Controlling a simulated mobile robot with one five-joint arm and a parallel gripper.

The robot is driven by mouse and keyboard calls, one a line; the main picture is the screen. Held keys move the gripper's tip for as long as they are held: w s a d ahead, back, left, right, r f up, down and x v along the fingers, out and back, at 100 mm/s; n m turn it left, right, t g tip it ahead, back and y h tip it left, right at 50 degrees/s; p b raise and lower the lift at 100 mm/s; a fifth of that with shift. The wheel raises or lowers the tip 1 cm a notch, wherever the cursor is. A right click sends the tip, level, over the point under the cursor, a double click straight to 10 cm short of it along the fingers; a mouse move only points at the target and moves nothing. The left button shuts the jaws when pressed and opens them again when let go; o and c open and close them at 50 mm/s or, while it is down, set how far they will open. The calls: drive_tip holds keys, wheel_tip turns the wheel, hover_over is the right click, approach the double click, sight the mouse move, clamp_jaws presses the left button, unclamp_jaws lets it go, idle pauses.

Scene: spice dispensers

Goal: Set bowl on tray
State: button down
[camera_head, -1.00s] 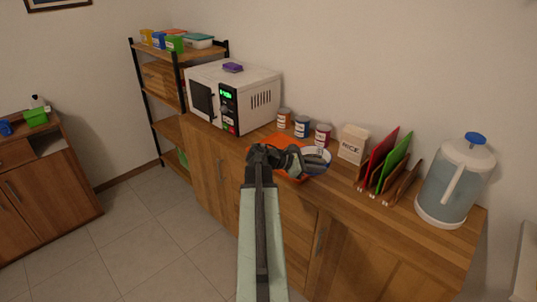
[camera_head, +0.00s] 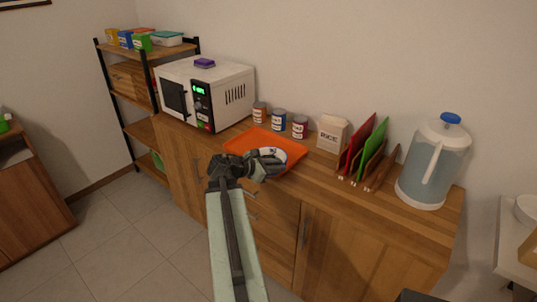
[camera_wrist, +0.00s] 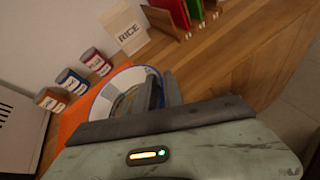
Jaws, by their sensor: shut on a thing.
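The white bowl (camera_head: 276,153) with a blue rim is at the right part of the orange tray (camera_head: 240,143) on the wooden counter. My gripper (camera_head: 262,168) reaches in from the front and is shut on the bowl's near side. In the wrist view, the bowl (camera_wrist: 104,100) lies between my fingers and the tray (camera_wrist: 73,117), whose orange surface shows beside and beneath it. My fingers (camera_wrist: 157,92) cover part of the bowl. I cannot tell whether the bowl touches the tray or hangs just above it.
Several cans (camera_head: 279,120) stand behind the tray. A rice box (camera_head: 332,134), a rack with red and green boards (camera_head: 371,150) and a water jug (camera_head: 433,165) stand to the right. The microwave (camera_head: 207,92) is at the left. Some bare counter lies right of the bowl.

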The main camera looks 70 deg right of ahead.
drive_tip(key=d, duration=0.5)
drive_tip(key=w+d+f+b, duration=0.1)
drive_tip(key=d, duration=1)
drive_tip(key=shift+w+f, duration=0.15)
drive_tip(key=shift+f, duration=0.05)
wheel_tip(320, 180, down, 4)
drive_tip(key=b, duration=0.4)
drive_tip(key=shift+a+r, duration=0.1)
drive_tip(key=shift+r, duration=0.15)
drive_tip(key=c, duration=1.5)
unclamp_jaws()
drive_tip(key=shift+o, duration=0.2)
